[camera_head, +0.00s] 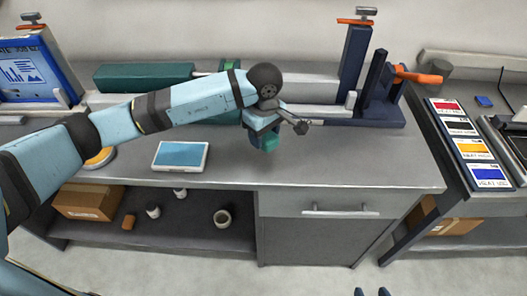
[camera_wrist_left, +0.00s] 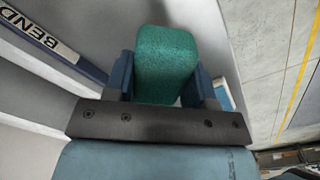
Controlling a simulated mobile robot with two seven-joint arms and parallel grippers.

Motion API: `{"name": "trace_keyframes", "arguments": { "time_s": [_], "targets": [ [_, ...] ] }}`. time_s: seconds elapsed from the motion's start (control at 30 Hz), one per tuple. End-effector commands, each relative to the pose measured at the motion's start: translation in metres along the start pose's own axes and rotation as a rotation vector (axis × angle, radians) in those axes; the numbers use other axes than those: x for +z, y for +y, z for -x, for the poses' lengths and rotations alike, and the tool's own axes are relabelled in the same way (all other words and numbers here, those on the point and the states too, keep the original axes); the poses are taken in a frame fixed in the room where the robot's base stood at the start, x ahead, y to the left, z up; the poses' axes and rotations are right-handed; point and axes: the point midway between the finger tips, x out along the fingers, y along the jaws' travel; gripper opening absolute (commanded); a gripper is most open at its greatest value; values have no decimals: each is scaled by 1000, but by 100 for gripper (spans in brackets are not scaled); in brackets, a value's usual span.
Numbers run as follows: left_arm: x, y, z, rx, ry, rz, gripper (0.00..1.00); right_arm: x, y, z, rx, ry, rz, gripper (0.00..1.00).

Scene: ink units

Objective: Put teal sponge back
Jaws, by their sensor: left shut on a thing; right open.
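The teal sponge (camera_head: 270,143) is held between the fingers of my left gripper (camera_head: 262,138), above the grey worktop near its middle. In the left wrist view the sponge (camera_wrist_left: 166,62) stands out from between the two blue fingers of the left gripper (camera_wrist_left: 164,85), which are shut on its sides. The sponge's lower end is hidden by the gripper there. At the bottom edge of the head view the two dark fingertips of my right gripper (camera_head: 371,293) show, apart and with nothing between them.
A white-framed blue panel (camera_head: 180,155) lies on the worktop left of the sponge. A long bench device with a dark blue upright (camera_head: 354,62) and orange handle (camera_head: 418,77) stands behind. Below are an open shelf with a cardboard box (camera_head: 88,202) and a drawer (camera_head: 340,207). The front right worktop is clear.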

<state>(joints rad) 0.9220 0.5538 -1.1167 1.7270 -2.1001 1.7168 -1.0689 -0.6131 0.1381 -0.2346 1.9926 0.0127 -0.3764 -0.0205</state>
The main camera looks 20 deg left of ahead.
Motion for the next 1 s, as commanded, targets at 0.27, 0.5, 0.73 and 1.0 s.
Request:
{"name": "trace_keyframes", "arguments": {
  "time_s": [0.27, 0.5, 0.73, 1.0],
  "targets": [
    [0, 0, -34, 0, -1, 0, 28, -2, 0, 2, 0, -3, 0, 55],
    [0, 0, -63, -2, -1, 2, 28, -5, 0, 4, -1, -3, 1, 55],
    [0, 0, -77, 2, 0, -1, 28, -8, 0, 6, -1, 2, 1, 55],
    [0, 0, -82, 1, 0, 0, 28, -3, 0, 2, -1, 1, 1, 55]
  ]
}}
